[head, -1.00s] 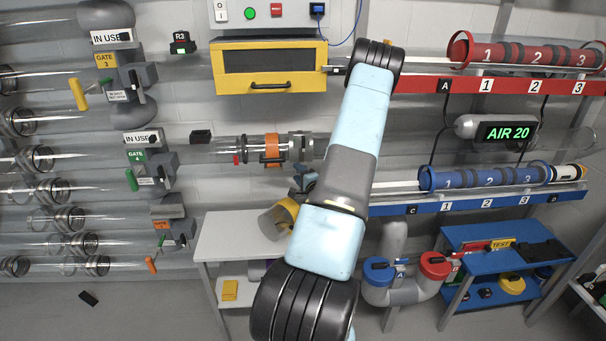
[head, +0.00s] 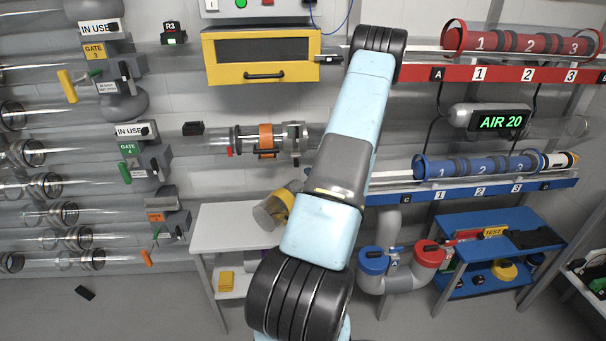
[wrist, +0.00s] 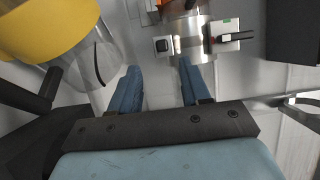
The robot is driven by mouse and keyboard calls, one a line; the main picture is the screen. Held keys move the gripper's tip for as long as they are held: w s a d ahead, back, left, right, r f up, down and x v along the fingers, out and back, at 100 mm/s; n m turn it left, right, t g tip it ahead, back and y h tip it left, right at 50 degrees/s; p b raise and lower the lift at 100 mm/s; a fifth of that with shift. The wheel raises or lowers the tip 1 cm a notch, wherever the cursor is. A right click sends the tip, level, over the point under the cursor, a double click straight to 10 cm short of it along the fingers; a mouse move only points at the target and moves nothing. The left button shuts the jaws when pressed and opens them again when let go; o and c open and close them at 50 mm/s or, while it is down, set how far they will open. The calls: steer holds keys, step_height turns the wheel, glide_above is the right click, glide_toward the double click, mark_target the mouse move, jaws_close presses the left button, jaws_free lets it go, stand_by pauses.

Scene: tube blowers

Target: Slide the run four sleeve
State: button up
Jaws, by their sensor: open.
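No label reading run four is legible. In the head view, a clear tube at mid-height, roughly in line with the GATE 4 tag (head: 130,149), carries an orange collar (head: 266,139) with grey clamp parts (head: 291,138) to its right. I cannot tell which part is the sleeve. My gripper (wrist: 157,74) shows in the wrist view with two blue fingers apart and nothing between them. Beyond the fingertips are a clear tube, a bracket with a black button (wrist: 163,45) and a pale plate with a red-and-black lever (wrist: 226,38). In the head view, my arm largely hides the gripper.
A tilted yellow-and-grey canister (head: 276,210) stands over the white table (head: 225,222); its yellow part (wrist: 45,25) is close left of my fingers. A yellow box (head: 263,60) hangs above the tube. Red (head: 520,41) and blue (head: 485,166) tube racks are at right.

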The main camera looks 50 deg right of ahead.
steer(key=shift+v, duration=1.15)
